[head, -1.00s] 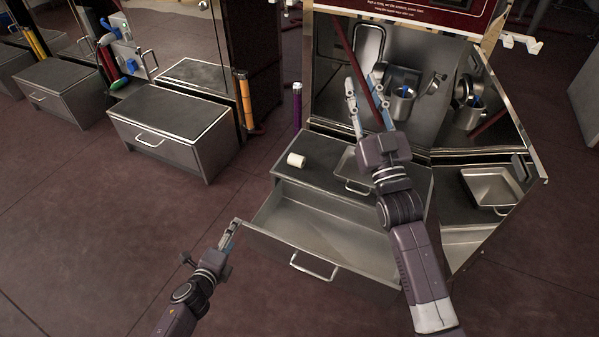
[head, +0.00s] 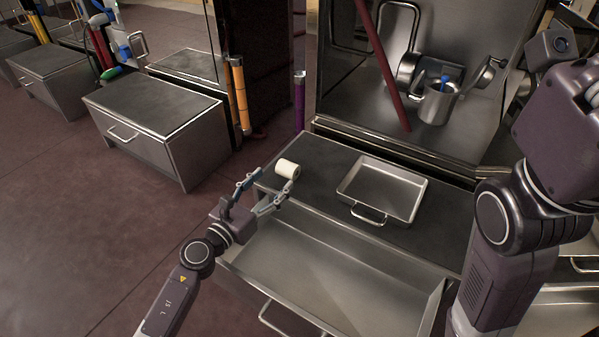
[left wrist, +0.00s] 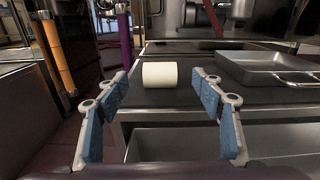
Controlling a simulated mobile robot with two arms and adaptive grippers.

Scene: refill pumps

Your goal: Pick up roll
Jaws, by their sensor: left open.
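The white roll (head: 287,168) lies on its side on the dark top of the drawer unit, near its left end. In the left wrist view the roll (left wrist: 160,75) is ahead of the fingers and between their lines. My left gripper (head: 267,190) is open and empty, just in front of the roll and to its left. Its two blue-padded fingers (left wrist: 164,118) show wide apart in the left wrist view, with a gap to the roll. My right arm is at the right of the head view; its fingers are not visible.
A metal tray (head: 384,190) with a handle sits right of the roll on the same top. The open empty drawer (head: 335,265) juts out below. A purple cylinder (head: 299,100) stands behind the roll. A metal jug (head: 437,106) is further back.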

